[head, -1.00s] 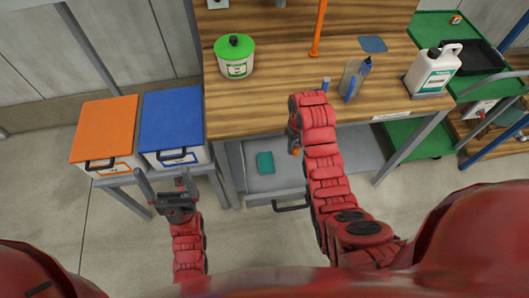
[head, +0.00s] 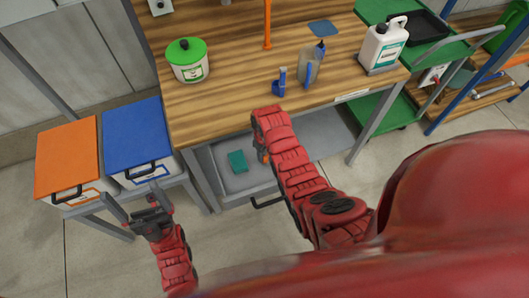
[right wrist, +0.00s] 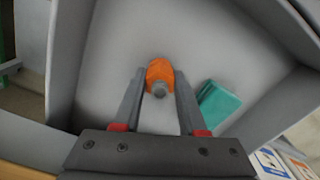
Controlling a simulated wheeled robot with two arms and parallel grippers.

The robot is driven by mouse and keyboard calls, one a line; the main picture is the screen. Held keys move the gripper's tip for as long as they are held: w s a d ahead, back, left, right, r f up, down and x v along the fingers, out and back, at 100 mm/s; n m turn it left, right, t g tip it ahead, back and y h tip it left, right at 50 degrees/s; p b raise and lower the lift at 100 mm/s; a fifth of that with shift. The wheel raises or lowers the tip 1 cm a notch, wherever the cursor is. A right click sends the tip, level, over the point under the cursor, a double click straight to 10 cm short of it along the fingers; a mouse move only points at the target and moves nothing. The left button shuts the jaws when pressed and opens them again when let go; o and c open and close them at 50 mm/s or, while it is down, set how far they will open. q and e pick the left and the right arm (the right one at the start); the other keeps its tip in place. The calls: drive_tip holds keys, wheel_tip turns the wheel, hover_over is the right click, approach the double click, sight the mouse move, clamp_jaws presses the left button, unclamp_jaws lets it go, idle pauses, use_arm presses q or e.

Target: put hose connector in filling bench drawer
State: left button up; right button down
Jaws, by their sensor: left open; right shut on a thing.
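The hose connector (right wrist: 160,72) is orange with a grey end, held between the fingertips of my right gripper (right wrist: 160,88). In the head view my right gripper (head: 262,150) hangs over the open filling bench drawer (head: 240,184), and a bit of the orange connector (head: 262,157) shows beside the arm. In the right wrist view the grey drawer floor (right wrist: 110,60) lies below the connector; whether they touch I cannot tell. A teal item (head: 237,161) lies in the drawer, to the right of the connector in the wrist view. My left gripper (head: 133,198) is open and empty.
The wooden benchtop (head: 220,105) above holds a green-lidded tub (head: 187,62), a blue tool (head: 280,85), a spray bottle (head: 309,66) and a white jug (head: 384,44). Orange (head: 67,160) and blue (head: 137,132) lidded bins stand at left, near my left gripper.

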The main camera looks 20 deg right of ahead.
sight(265, 152)
drive_tip(key=shift+f, duration=0.2)
drive_tip(key=shift+c, duration=2.3)
unclamp_jaws()
drive_tip(key=shift+r, duration=0.1)
drive_tip(key=shift+r, duration=0.15)
drive_tip(key=shift+w+r, duration=0.15)
drive_tip(key=shift+r, duration=0.25)
wheel_tip(265, 152, up, 6)
drive_tip(key=shift+f+b, duration=0.1)
drive_tip(key=shift+b, duration=1.1)
wheel_tip(265, 152, up, 6)
drive_tip(key=p, duration=0.5)
drive_tip(key=shift+f, duration=0.25)
